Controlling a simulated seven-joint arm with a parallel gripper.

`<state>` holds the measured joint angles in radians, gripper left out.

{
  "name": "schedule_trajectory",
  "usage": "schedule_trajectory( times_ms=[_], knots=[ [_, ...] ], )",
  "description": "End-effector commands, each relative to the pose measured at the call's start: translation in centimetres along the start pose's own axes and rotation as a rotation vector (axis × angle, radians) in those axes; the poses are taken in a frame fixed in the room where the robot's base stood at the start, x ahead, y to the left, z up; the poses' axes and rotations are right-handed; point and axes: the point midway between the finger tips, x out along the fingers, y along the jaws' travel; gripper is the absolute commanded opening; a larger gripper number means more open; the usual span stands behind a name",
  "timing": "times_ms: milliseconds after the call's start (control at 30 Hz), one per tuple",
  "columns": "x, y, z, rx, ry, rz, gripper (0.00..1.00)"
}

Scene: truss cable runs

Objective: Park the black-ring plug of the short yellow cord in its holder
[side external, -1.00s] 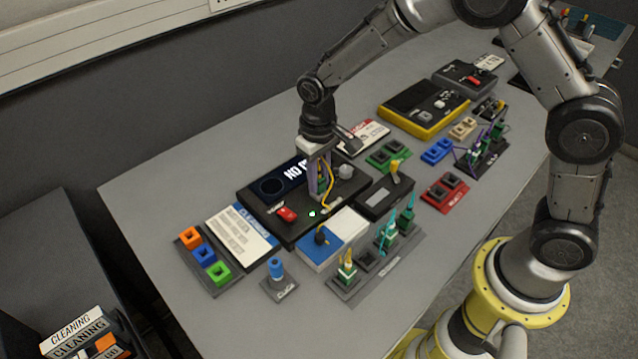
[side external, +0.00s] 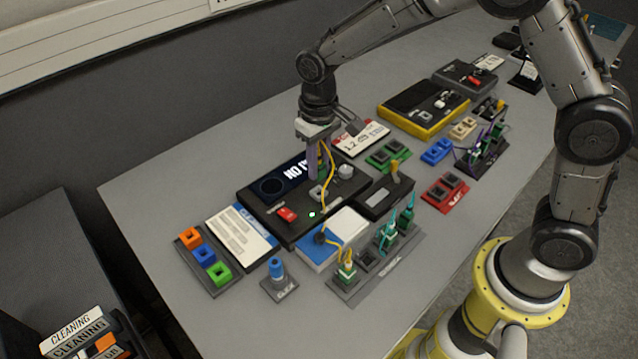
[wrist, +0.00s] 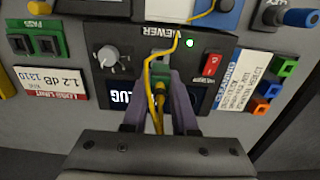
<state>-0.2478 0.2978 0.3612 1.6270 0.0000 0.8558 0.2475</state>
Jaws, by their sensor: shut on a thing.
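My gripper (side external: 318,172) is shut on a yellow-and-green plug (wrist: 158,92) of the yellow cord (side external: 331,190), above the black viewer box (side external: 262,205). The plug shows between my purple fingers in the wrist view; its ring colour is too small to tell.
The viewer box has a red switch (side external: 287,214), a knob (side external: 345,171) and a lit green lamp (wrist: 189,43). A blue-capped post (side external: 277,270) stands left of the holder block. A dark box with a yellow lever (side external: 394,172) stands right of the viewer.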

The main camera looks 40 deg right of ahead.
Motion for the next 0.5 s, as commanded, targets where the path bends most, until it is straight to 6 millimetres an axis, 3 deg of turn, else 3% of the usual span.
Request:
schedule_trajectory(
  times_ms=[333,500],
  knots=[
    [0.1,0.0,-0.1,0.027,0.008,-0.002,0.00],
    [1.2,0.0,2.9,0.099,-0.007,0.002,0.00]
  ],
)
